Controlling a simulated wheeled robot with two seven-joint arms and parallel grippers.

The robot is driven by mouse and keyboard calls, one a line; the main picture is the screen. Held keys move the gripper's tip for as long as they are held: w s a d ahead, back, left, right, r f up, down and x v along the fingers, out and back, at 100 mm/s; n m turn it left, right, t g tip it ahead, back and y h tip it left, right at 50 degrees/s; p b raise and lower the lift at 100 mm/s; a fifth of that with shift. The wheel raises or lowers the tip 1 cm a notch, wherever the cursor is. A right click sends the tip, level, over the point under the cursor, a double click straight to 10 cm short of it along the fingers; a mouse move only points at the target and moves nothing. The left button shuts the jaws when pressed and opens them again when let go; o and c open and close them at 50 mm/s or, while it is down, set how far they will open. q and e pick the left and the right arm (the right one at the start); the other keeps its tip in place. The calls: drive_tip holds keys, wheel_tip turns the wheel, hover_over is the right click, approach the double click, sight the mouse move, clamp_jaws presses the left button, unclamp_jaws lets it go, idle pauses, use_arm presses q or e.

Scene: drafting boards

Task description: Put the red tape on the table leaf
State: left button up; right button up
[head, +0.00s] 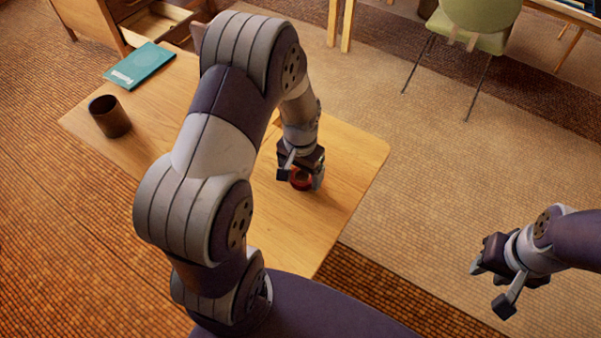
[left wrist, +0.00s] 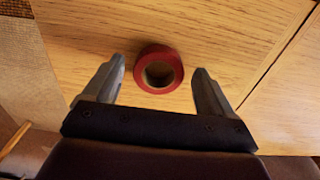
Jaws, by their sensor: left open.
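The red tape (left wrist: 141,72) is a ring lying flat on the light wooden table top, on the panel beside a seam. In the head view the red tape (head: 299,184) shows partly behind my left gripper (head: 298,177). My left gripper in the left wrist view (left wrist: 160,70) is open, one finger on each side of the tape, with gaps between. The wooden table leaf (head: 350,160) shows around it; I cannot tell exactly where the leaf begins. My right gripper (head: 490,287) is open and empty, out over the carpet, away from the table.
A dark brown cup (head: 110,117) and a teal book (head: 139,66) stand on the table's left part. A wooden cabinet with an open drawer (head: 155,24) is behind it. A green chair (head: 474,22) is at the back right. My left arm hides the middle of the table.

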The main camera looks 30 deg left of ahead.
use_arm(q)
wheel_tip(320, 180, up, 11)
drive_tip(key=p, duration=0.2)
drive_tip(key=s+d+r+t, duration=0.1)
drive_tip(key=s+d, duration=0.4)
drive_tip(key=s, duration=0.3)
drive_tip(key=shift+s+d+r+n, duration=0.25)
drive_tip(key=shift+r+n, duration=0.1)
drive_tip(key=shift+n, duration=0.05)
